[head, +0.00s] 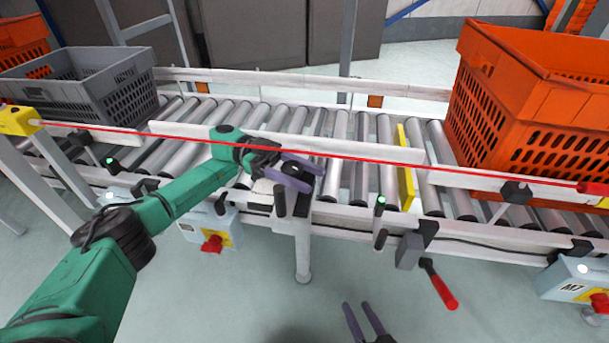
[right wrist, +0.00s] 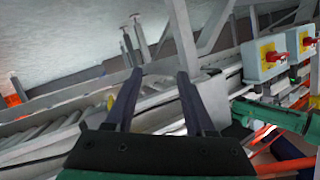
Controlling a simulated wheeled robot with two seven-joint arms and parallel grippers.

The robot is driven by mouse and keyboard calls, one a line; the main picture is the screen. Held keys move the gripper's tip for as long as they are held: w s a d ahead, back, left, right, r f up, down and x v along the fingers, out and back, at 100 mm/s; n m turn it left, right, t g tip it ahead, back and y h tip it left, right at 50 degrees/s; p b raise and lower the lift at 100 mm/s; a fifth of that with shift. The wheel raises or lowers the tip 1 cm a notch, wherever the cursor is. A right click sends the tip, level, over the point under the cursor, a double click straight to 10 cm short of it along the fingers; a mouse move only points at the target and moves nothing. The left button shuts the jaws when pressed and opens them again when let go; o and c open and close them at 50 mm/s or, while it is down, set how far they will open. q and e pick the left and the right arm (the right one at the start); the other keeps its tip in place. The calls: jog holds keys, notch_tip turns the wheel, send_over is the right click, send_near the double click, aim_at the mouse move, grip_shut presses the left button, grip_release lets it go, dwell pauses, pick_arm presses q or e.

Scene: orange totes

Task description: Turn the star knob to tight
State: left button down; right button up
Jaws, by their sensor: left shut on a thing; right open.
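A black star knob (head: 294,168) sits at the near side rail of the roller conveyor, on top of a bracket. My left gripper (head: 314,179) has its two purple fingers on either side of this knob and is shut on it. The fingers hide part of the knob, and I cannot read its turn angle. My right gripper (head: 356,306) is low at the bottom edge of the head view, well away from the knob. It is open and empty; its two fingers also show spread apart in the right wrist view (right wrist: 158,76).
A red cord (head: 430,163) runs along the conveyor's near side. An orange tote (head: 530,105) stands on the rollers at right, a grey tote (head: 110,100) at left. Another black knob (head: 515,192) is on the right rail. A red-handled lever (head: 440,288) hangs below the rail.

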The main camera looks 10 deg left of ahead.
pick_arm(q)
jog(key=shift+c, duration=1.4)
grip_release()
jog(key=shift+r, duration=0.1)
pick_arm(e)
jog(key=shift+r, duration=0.1)
pick_arm(q)
notch_tip(320, 180, up, 5)
jog(key=p, duration=0.2)
jog(key=shift+r+p, duration=0.2)
jog(key=shift+p, duration=0.15)
notch_tip(320, 180, up, 14)
jog(key=p, duration=0.5)
jog(key=shift+r, duration=0.2)
pick_arm(e)
notch_tip(320, 180, up, 7)
jog(key=s+n+g, duration=0.1)
jog(key=g, duration=0.1)
jog(key=shift+d+g, duration=0.3)
jog(key=shift+d, duration=0.05)
